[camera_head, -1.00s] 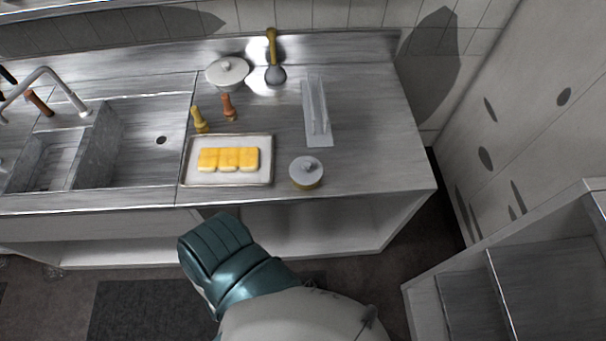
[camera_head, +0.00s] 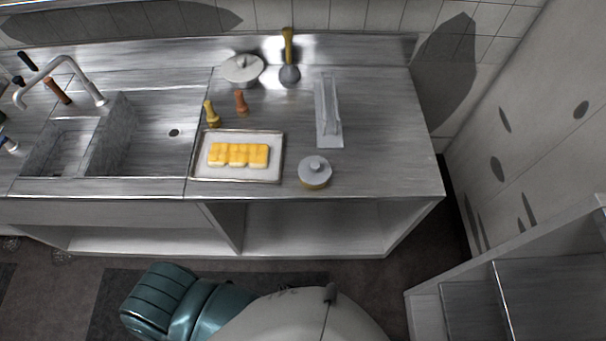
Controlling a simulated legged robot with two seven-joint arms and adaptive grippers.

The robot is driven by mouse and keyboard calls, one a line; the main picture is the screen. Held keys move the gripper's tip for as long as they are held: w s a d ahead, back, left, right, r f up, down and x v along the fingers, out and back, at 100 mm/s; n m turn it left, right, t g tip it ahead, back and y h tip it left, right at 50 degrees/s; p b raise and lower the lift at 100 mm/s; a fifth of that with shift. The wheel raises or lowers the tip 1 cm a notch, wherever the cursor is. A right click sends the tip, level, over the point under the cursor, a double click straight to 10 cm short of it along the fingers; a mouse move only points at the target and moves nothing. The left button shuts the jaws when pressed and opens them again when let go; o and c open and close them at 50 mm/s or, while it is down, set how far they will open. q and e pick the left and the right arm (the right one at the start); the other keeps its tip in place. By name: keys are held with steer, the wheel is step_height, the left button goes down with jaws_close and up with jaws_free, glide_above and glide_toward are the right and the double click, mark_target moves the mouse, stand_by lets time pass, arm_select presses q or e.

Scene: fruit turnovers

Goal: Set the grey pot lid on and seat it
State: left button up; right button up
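A round light-grey lid with a knob (camera_head: 315,165) sits on a small pot with a yellowish-brown side (camera_head: 314,185) near the counter's front edge. From above I cannot tell whether it is fully seated. A second pot (camera_head: 243,80) at the back has a pale grey lid (camera_head: 242,67) with a dark knob; it looks slightly tilted, but its seating is unclear. Teal and pale parts of my own body show at the bottom, below and in front of the counter. Neither gripper can be made out.
A tray (camera_head: 236,180) holds yellow pastries. The sink (camera_head: 150,135) is left. The counter right of the small pot (camera_head: 390,165) is clear.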

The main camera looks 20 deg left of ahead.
arm_select(q)
steer(key=shift+w, duration=0.55)
steer(key=shift+s, duration=0.35)
stand_by(0.3)
